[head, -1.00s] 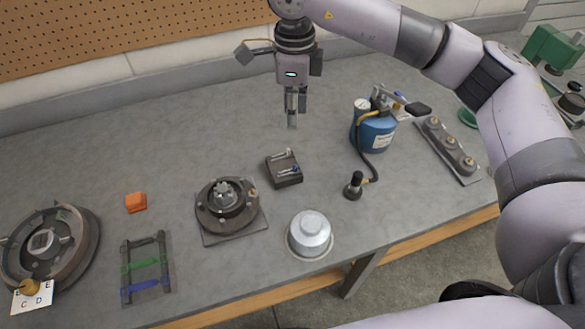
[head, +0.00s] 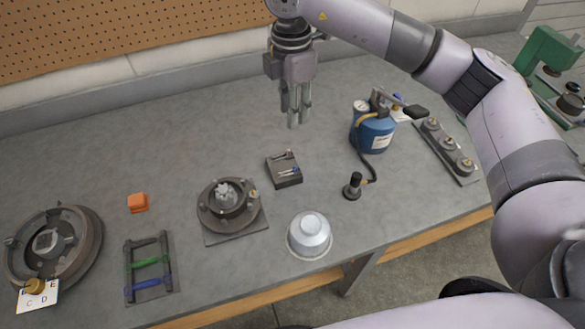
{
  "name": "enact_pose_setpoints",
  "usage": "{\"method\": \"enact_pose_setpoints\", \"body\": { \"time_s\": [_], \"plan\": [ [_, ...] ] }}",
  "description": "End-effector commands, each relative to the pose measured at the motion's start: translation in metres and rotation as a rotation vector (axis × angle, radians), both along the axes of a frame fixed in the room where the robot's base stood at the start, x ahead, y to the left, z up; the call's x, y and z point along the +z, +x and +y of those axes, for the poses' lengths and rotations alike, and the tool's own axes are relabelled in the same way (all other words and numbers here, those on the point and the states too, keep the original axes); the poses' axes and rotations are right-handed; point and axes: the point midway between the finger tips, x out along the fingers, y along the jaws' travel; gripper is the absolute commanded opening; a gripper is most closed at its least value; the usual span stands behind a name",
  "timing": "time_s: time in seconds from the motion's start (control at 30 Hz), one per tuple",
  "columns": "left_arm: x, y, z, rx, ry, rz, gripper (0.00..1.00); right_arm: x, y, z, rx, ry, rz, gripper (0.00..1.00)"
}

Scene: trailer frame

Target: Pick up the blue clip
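A blue clip (head: 152,284) lies across the lower part of a dark frame (head: 168,256) at the lower left of the bench. A green clip (head: 146,264) lies across the same frame above it. My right gripper (head: 296,122) points down over the back middle of the bench, far to the upper right of the blue clip. Nothing shows between its fingers, but their overlap hides whether they are apart. My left gripper is not in view.
A round fixture (head: 218,205) and a small dark block (head: 290,182) stand mid-bench. An orange block (head: 138,203) lies above the frame. A metal cup (head: 309,237) is near the front edge. A blue canister (head: 371,135) with a hose stands right. The back left is clear.

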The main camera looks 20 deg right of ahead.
Motion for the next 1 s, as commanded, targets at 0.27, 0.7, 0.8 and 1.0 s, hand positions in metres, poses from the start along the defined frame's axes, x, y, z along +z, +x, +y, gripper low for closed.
{"method": "enact_pose_setpoints", "body": {
  "time_s": [0.27, 0.7, 0.8, 1.0],
  "plan": [
    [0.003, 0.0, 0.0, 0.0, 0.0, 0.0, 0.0, -0.003, 0.0, 0.0, -0.235, -0.001, 0.003, 0.3],
    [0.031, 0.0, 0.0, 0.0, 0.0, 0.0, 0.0, -0.088, -0.001, 0.0, -0.238, -0.002, 0.006, 0.3],
    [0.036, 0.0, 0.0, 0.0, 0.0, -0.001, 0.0, -0.105, -0.001, 0.0, -0.238, -0.002, 0.004, 0.3],
    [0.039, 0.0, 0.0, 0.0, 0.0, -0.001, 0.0, -0.121, -0.001, 0.0, -0.236, 0.0, 0.001, 0.3]
  ]
}}
